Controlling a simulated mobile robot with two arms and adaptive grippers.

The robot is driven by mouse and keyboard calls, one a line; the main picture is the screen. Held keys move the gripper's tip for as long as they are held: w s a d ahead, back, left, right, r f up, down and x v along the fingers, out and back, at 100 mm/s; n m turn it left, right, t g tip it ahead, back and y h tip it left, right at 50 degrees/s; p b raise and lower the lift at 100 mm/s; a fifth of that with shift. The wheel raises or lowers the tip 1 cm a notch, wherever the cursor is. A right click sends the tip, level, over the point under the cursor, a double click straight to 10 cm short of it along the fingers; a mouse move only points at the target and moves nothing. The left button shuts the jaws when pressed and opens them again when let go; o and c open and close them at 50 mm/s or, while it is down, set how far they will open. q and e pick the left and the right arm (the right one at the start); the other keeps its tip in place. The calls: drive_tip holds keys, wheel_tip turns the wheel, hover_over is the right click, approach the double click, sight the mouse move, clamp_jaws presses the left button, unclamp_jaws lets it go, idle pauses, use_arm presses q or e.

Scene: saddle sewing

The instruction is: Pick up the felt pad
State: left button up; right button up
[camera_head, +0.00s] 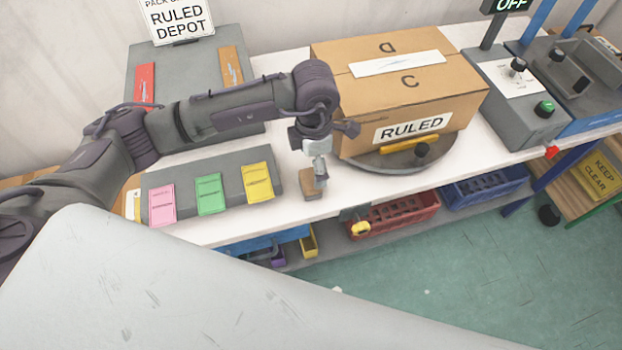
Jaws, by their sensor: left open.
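My left arm reaches in from the left across the table. My left gripper (320,176) points down near the front edge, open. A small brown block (308,188) stands on the white tabletop right at its fingertips, partly covered by them. I cannot tell whether they touch. Nothing in view is clearly a felt pad; the brown block is the only small loose piece at the gripper, and its material is too small to tell. My right gripper is not in view.
A cardboard box marked RULED (340,95) sits on a round turntable (390,160) just right of the gripper. A grey board (225,205) with pink, green and yellow cards lies left. Red (405,215) and blue bins (485,187) are below the table (350,186).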

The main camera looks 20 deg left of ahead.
sight(311, 177)
use_arm(q)
wheel_tip(311, 177, down, 3)
drive_tip(key=shift+f, duration=0.15)
drive_tip(key=f, duration=0.1)
drive_tip(key=f+p, duration=0.1)
drive_tip(key=f, duration=0.1)
drive_tip(key=f+p, duration=0.1)
drive_tip(key=shift+s+a+f, duration=0.1)
drive_tip(key=shift+a+f, duration=0.2)
drive_tip(key=shift+f, duration=0.4)
drive_tip(key=c, duration=1.3)
drive_tip(key=shift+r, duration=0.3)
wheel_tip(311, 177, up, 8)
drive_tip(key=shift+r+b, duration=0.25)
drive_tip(key=shift+b, duration=0.7)
drive_tip(key=shift+r, duration=0.5)
